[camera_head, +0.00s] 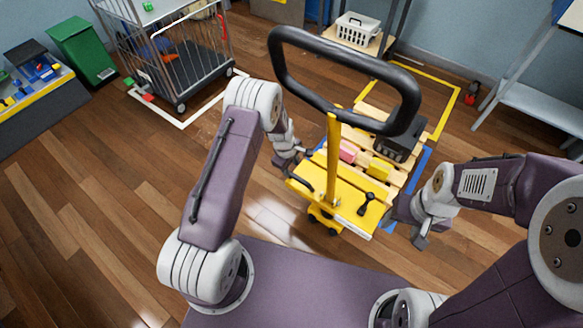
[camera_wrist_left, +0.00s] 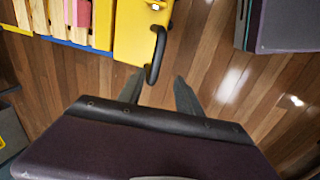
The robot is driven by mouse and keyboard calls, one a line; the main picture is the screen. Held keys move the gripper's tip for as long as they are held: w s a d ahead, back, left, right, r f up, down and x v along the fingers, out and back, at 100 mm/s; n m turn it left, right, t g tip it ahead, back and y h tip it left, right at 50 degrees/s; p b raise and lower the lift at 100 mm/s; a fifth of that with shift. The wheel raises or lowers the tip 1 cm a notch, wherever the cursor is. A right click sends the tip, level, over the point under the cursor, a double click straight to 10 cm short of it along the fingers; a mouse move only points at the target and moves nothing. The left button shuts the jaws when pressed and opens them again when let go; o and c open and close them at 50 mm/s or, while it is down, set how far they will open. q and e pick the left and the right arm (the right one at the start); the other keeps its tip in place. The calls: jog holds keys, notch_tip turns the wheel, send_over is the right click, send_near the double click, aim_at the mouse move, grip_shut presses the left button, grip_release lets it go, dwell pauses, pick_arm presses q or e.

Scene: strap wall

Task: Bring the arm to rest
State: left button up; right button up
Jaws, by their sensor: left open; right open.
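My left gripper (camera_head: 288,160) is open beside the left edge of the yellow pallet truck (camera_head: 340,190). In the left wrist view its fingers (camera_wrist_left: 160,78) are spread apart, with nothing held between them. A black curved handle (camera_wrist_left: 159,52) on the yellow truck body (camera_wrist_left: 130,38) appears just ahead of the fingertips; I cannot tell how far it is in depth. My right gripper (camera_head: 416,230) is open near the truck's right front corner, its fingers partly hidden by its wrist.
The truck's large black push handle (camera_head: 345,62) rises between my arms. A wooden pallet (camera_head: 385,160) carries a pink block (camera_head: 347,151), a yellow block (camera_head: 379,169) and a dark box (camera_head: 399,145). A wire cage (camera_head: 185,60) and green bin (camera_head: 84,50) stand back left. Floor at left is clear.

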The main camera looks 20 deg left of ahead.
dwell(0.4)
pick_arm(q)
jog(key=s+a+r+m, duration=0.2)
jog(key=s+r+m, duration=1.1)
jog(key=s+r, duration=0.75)
notch_tip(320, 180, up, 14)
jog(key=s+p, duration=0.1)
jog(key=p, duration=1.4)
jog(key=shift+d+r+m+g+y, duration=0.2)
jog(key=shift+m+g+y, duration=0.1)
jog(key=shift+m+g, duration=0.1)
